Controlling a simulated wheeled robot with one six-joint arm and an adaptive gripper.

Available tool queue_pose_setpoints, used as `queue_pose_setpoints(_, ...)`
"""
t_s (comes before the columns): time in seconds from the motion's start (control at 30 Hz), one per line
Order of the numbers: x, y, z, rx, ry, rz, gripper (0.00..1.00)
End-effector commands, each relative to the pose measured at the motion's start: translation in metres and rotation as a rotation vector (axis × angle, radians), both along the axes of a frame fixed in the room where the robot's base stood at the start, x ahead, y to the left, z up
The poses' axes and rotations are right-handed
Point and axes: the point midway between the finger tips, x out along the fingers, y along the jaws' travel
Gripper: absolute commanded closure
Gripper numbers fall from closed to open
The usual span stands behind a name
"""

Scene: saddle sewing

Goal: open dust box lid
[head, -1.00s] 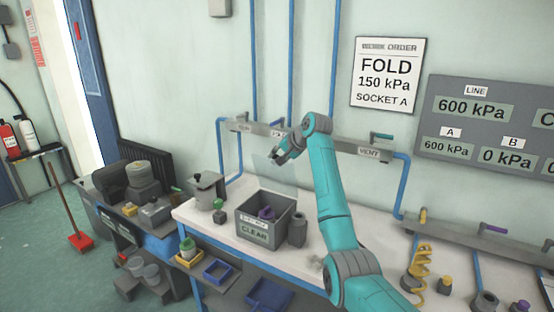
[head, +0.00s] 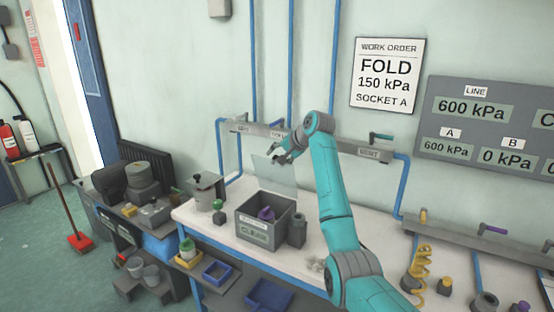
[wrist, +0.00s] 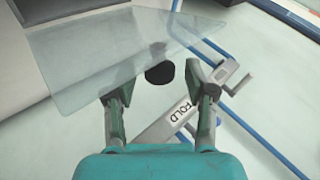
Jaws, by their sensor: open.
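The dust box is an open-topped grey box (head: 249,222) with a purple-topped item (head: 266,213) inside, standing on the white bench in the head view. Its clear lid (head: 284,177) stands raised at the box's back side. The lid fills the upper left of the wrist view (wrist: 95,62) as a see-through pane. My gripper (head: 282,158) is at the lid's upper edge. In the wrist view my gripper (wrist: 161,92) has its fingers spread, with a dark round knob (wrist: 160,73) just beyond them. I cannot tell whether a finger touches the lid.
A pipe rail with valves (head: 262,129) runs along the wall behind the lid. The white bench front (head: 215,232) is partly clear.

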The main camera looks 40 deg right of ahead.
Motion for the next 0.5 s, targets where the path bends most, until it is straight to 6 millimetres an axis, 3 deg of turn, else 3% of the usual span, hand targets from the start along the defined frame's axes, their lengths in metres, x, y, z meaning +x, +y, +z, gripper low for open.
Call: queue_pose_setpoints(0.5,-0.068,-0.005,0.063,-0.002,-0.003,-0.002,0.45)
